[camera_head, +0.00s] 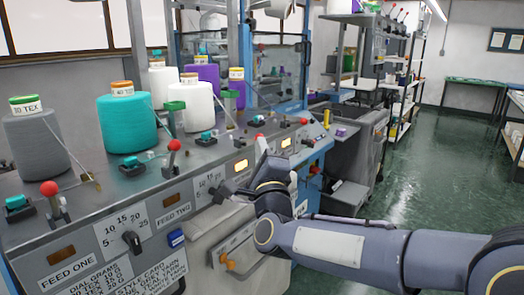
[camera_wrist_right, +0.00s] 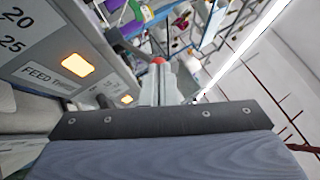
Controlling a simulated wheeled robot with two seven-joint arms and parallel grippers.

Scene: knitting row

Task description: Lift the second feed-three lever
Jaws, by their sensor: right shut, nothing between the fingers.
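A red-knobbed lever (camera_head: 259,137) stands at the feed-three part of the grey knitting machine panel (camera_head: 105,205). My right gripper (camera_head: 264,151) reaches up at the panel's front edge, just below and beside that red knob in the head view. The gripper is shut with nothing in its fingers. In the right wrist view the closed fingers (camera_wrist_right: 158,85) point at a red knob (camera_wrist_right: 158,61) just beyond their tips; I cannot tell whether they touch. The lever's stem is hidden. The label FEED THREE (camera_wrist_right: 50,78) and a lit amber lamp (camera_wrist_right: 77,63) show beside the fingers. My left gripper is not in view.
Other red-knobbed levers stand at feed one (camera_head: 49,188), feed two (camera_head: 174,146) and farther right (camera_head: 303,121). Yarn cones, one teal (camera_head: 127,125), stand behind them. A black dial knob (camera_head: 132,241) juts from the front. The green floor (camera_head: 440,165) at right is clear.

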